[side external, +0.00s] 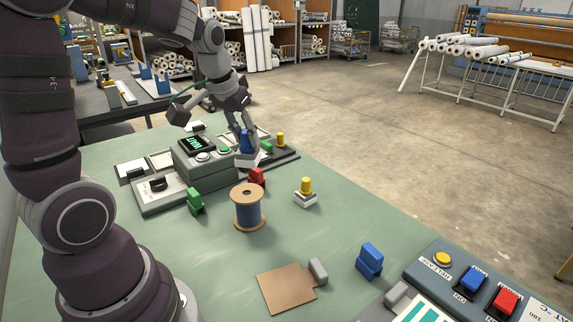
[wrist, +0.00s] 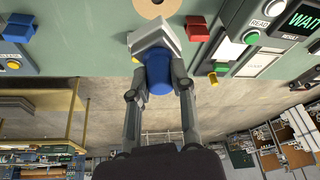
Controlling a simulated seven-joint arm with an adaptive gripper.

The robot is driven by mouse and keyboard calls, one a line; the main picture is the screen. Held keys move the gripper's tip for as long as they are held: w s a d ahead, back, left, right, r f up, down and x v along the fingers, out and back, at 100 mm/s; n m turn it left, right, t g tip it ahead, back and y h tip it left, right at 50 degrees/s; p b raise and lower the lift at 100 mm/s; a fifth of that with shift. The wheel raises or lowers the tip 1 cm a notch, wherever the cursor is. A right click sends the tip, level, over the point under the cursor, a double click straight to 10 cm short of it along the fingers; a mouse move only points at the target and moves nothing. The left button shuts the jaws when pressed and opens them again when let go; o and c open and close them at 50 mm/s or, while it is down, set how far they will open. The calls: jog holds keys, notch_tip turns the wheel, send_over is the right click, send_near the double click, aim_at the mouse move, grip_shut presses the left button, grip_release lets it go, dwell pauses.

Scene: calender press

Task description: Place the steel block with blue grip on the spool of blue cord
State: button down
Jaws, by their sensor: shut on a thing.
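The steel block (side external: 247,159) with its blue grip (side external: 246,141) is in my gripper (side external: 244,130), whose fingers close on the blue grip. In the wrist view the block (wrist: 157,37) is tilted in the picture, with the rounded blue grip (wrist: 160,76) between the fingers. Any gap under the block is hard to judge. The spool of blue cord (side external: 248,212) stands upright on the green table, nearer the side camera than the block, with its tan top flange bare. Only part of that flange (wrist: 152,8) shows at the top edge of the wrist view.
A red-gripped block (side external: 257,177) stands just behind the spool, a green one (side external: 195,201) to its left, a yellow one (side external: 305,192) to its right. A grey console (side external: 205,165) is beside my gripper. Another blue piece (side external: 370,261) and a control panel (side external: 470,285) are front right.

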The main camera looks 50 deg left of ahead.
jog(key=shift+s+a+n, duration=0.2)
jog(key=shift+a+n, duration=0.1)
jog(key=shift+a, duration=0.15)
notch_tip(320, 180, down, 7)
jog(key=c, duration=1)
grip_release()
jog(key=shift+f, duration=0.15)
jog(key=shift+o, duration=0.2)
